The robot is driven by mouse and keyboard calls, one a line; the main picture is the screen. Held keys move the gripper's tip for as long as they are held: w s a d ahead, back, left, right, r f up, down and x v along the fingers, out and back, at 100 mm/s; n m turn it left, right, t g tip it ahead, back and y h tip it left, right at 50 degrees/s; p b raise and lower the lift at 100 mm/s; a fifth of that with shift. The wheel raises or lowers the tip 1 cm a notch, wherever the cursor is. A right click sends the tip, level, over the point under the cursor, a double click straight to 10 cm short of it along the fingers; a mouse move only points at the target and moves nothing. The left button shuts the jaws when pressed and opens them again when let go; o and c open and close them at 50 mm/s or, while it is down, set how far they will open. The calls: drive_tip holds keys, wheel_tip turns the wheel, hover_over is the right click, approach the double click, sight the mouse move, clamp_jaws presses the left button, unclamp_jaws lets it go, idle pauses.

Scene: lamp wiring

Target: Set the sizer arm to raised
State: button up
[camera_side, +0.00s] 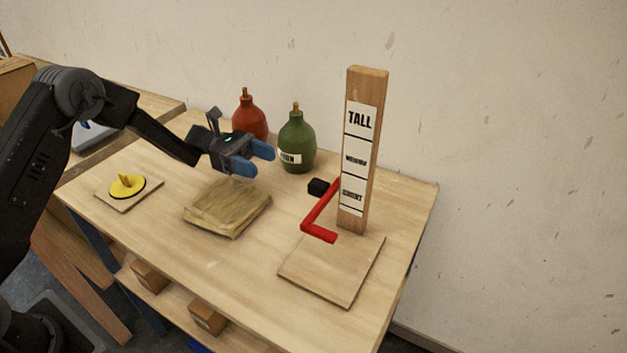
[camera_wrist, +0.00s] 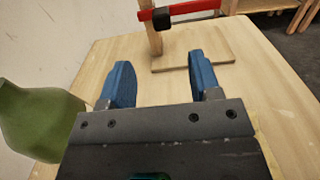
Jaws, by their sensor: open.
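The sizer is a wooden post (camera_side: 357,155) on a flat square base (camera_side: 330,275), with white labels; the top one reads TALL, the middle one seems to read MEDIUM, and the lowest is hard to read. Its red arm (camera_side: 318,212) joins the post near the lowest label, slants down toward the front and ends in a short bar to the right. A black block (camera_side: 318,187) sits beside the joint. In the wrist view the red arm (camera_wrist: 190,9) crosses the top edge. My gripper (camera_side: 264,160) is open and empty above the table, left of the sizer and apart from it.
A green bottle (camera_side: 296,145) and a red bottle (camera_side: 249,117) stand behind my gripper near the wall. A folded tan cloth (camera_side: 228,207) lies below it. A yellow knob on a plate (camera_side: 127,187) is at left. The table between cloth and sizer is clear.

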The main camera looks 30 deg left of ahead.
sight(314, 181)
drive_tip(key=d, duration=1.3)
drive_tip(key=shift+d, duration=0.35)
drive_tip(key=shift+c, duration=0.3)
clamp_jaws()
